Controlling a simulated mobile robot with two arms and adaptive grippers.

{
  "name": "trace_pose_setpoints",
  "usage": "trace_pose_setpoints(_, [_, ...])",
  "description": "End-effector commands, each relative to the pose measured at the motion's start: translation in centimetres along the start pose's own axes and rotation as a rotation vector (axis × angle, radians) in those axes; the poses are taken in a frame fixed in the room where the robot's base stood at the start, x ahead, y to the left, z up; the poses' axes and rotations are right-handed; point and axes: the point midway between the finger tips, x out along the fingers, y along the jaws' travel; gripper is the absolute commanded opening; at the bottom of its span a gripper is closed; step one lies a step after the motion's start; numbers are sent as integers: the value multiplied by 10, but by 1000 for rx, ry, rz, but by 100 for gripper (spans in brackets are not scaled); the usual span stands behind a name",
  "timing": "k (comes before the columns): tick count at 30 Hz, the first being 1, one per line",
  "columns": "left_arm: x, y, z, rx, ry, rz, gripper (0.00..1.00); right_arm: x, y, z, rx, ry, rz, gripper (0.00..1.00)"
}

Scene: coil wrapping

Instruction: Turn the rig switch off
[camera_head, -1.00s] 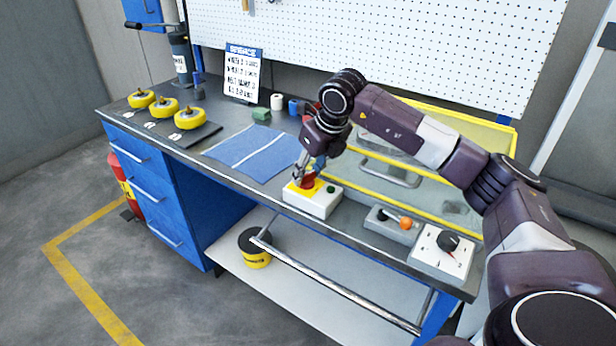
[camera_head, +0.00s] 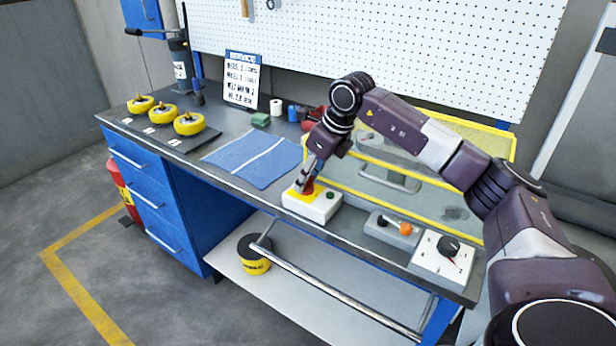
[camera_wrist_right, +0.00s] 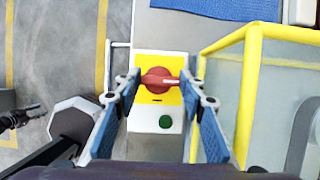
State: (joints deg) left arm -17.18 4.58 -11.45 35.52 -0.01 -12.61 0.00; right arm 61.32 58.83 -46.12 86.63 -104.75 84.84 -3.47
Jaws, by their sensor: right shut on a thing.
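The switch box (camera_head: 322,208) is a white box on the front of the bench with a yellow plate (camera_head: 293,193), a red knob (camera_head: 309,186) and a green button (camera_head: 330,195). My right gripper (camera_head: 304,186) comes down from above at the knob. In the right wrist view the red knob (camera_wrist_right: 158,80) sits between the fingertips of my right gripper (camera_wrist_right: 160,82), which is shut on it. Its bar lies sideways across the yellow plate (camera_wrist_right: 144,64). The green button (camera_wrist_right: 165,121) is clear of the fingers.
A yellow-framed clear guard (camera_head: 450,208) stands behind the switch box. A box with an orange ball lever (camera_head: 405,229) and a dial box (camera_head: 447,246) are to the right. A blue cloth (camera_head: 254,155) and yellow wheels (camera_head: 189,123) lie to the left.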

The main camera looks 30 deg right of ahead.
Motion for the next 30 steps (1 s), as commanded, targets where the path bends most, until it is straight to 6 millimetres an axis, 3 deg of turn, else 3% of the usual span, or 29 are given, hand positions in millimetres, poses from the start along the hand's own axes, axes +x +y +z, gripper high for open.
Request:
trace_pose_setpoints(2, [0,0,0,0,0,0,40,-1,-1,0,-2,-1,-2,13])
trace_pose_setpoints(3, [0,0,0,0,0,0,40,-1,-1,0,-2,-1,-2,38])
trace_pose_setpoints(8, [0,0,0,0,0,0,40,-1,0,0,-2,-1,-2,55])
trace_pose_setpoints(16, [0,-1,1,0,-1,-1,40,-1,0,0,-1,-1,-1,55])
trace_pose_setpoints(20, [0,-1,1,0,-1,-1,40,-11,-1,1,0,-3,-3,55])
trace_pose_setpoints(30, [0,0,0,0,0,0,40,-80,-1,1,-1,-6,-4,55])
